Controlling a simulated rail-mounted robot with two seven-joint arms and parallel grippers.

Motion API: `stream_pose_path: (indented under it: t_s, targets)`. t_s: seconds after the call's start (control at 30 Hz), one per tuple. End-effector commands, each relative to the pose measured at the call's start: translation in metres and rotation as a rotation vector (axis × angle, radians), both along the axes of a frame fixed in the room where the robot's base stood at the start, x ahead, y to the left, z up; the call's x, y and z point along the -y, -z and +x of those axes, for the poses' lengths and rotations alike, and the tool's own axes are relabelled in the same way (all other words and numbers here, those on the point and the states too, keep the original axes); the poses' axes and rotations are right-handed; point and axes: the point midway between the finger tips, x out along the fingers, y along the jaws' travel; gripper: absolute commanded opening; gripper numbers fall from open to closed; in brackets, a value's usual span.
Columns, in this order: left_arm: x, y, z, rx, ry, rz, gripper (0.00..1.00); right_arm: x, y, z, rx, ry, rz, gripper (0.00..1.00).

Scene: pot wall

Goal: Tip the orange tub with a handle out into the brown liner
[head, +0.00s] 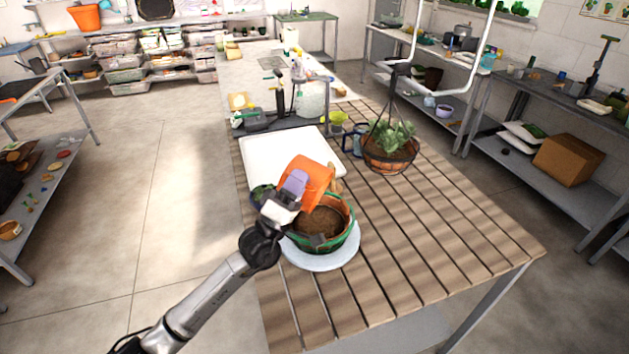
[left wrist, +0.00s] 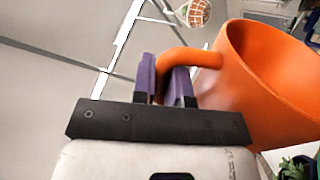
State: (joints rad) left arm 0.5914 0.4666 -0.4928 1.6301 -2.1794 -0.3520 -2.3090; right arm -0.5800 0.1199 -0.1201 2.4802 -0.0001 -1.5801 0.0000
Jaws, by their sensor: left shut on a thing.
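The orange tub (head: 316,183) is held tilted in the air over the back of a green pot (head: 344,245). The brown liner (head: 322,222) lines this pot, and its inside looks dark brown; I cannot tell liner from any soil. My left gripper (head: 291,190) is shut on the tub's handle, and its purple fingers (left wrist: 172,82) pinch the handle (left wrist: 188,60) in the left wrist view. There the tub (left wrist: 255,85) shows a bare orange inner wall; its bottom is hidden. My right gripper is not in view.
The pot stands on a pale round plate (head: 325,262) on the slatted table (head: 430,215). A hanging basket with a plant (head: 390,152) stands to the right. The table's front right is clear.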

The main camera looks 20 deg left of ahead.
Motion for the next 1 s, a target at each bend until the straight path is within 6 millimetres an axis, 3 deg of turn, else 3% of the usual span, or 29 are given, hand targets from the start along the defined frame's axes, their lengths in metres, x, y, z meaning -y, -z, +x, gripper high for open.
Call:
stream_pose_path:
  t_s: [0.67, 1.0]
  targets:
    - [-0.102, 0.0, 0.011, -0.099, -0.002, -0.866, 0.0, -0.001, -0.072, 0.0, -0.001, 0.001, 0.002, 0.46]
    - [-0.114, 0.045, 0.013, -0.164, -0.002, -1.416, 0.0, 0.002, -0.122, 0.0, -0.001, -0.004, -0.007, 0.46]
